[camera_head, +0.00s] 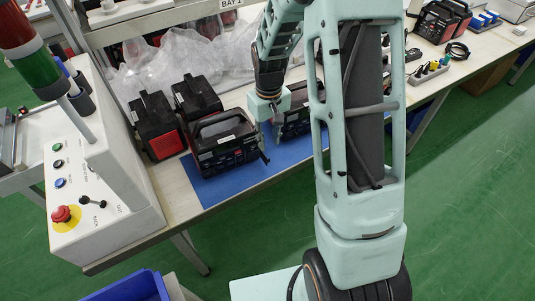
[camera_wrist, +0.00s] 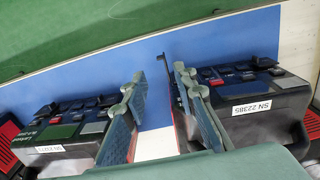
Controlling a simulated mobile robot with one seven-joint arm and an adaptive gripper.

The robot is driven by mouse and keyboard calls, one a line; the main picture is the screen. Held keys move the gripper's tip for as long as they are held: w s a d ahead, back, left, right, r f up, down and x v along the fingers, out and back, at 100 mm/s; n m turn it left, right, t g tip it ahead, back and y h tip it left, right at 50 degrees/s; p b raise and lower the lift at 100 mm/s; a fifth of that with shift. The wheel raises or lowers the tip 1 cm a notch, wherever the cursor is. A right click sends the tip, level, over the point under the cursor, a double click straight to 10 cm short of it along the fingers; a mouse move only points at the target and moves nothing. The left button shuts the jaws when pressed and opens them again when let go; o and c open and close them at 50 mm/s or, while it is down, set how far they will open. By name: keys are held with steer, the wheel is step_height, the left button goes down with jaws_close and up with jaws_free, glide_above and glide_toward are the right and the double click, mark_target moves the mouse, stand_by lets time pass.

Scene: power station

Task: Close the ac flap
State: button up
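A black power station (camera_head: 225,143) stands on a blue mat in the head view. A thin dark flap (camera_head: 262,149) sticks out from its right side. In the wrist view this power station (camera_wrist: 262,100) is at right, with buttons and a label reading SN 22385. The flap (camera_wrist: 166,70) shows there as a narrow dark strip near the right finger, seen almost edge-on; I cannot tell whether they touch. My gripper (camera_wrist: 158,85) is open with its fingers apart, holding nothing visible. In the head view my gripper (camera_head: 268,108) is above the gap beside the power station; its fingertips are unclear.
A second power station (camera_head: 292,122) stands to the right, partly behind my arm; it also shows in the wrist view (camera_wrist: 68,130). Two black-and-red units (camera_head: 157,125) stand behind left. A control box (camera_head: 90,180) with a red button is at left. The blue mat (camera_head: 215,195) is clear in front.

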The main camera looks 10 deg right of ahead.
mark_target(269, 159)
step_height(269, 159, down, 9)
steer(key=shift+r, duration=0.15)
stand_by(0.4)
